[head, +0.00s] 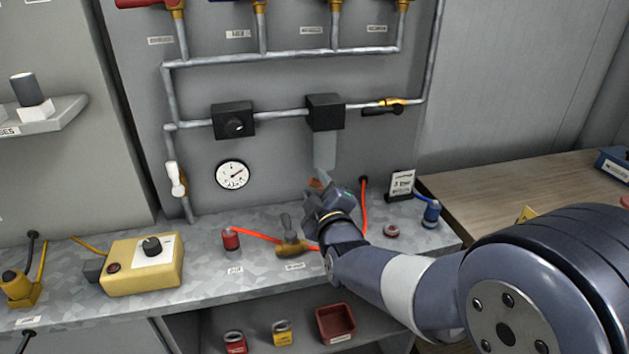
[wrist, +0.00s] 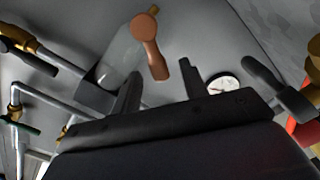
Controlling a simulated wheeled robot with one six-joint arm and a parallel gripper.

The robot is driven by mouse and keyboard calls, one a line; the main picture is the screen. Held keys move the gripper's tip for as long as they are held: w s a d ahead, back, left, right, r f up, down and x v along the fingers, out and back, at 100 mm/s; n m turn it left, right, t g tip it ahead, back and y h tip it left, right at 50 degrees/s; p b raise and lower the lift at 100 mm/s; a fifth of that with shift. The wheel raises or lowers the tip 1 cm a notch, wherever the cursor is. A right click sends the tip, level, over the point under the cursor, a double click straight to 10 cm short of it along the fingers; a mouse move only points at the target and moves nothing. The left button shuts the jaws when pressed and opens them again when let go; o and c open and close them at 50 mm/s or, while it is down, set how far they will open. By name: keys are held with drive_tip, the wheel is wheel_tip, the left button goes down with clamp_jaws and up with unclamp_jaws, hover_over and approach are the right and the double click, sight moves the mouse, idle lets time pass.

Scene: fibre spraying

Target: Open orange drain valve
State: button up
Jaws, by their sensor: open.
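The orange drain valve handle (wrist: 150,45) shows in the wrist view, at the end of a clear bowl (wrist: 121,55). In the head view only a small orange part (head: 316,184) shows just above my gripper (head: 322,192), below the clear bowl (head: 325,152) under a black box. My gripper is open, and its two fingers (wrist: 159,85) point toward the handle in the wrist view. The handle's lower tip appears between the fingertips, with a gap visible on each side. I cannot tell whether either finger touches it.
A gauge (head: 232,175) and grey pipes are on the wall panel. On the bench are a brass valve with a grey lever (head: 290,243), a red hose (head: 362,205), a small sign (head: 401,185) and a yellow control box (head: 141,265). A wooden table (head: 500,185) is at right.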

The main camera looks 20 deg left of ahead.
drive_tip(key=shift+x, duration=1.3)
drive_tip(key=shift+c, duration=0.2)
clamp_jaws()
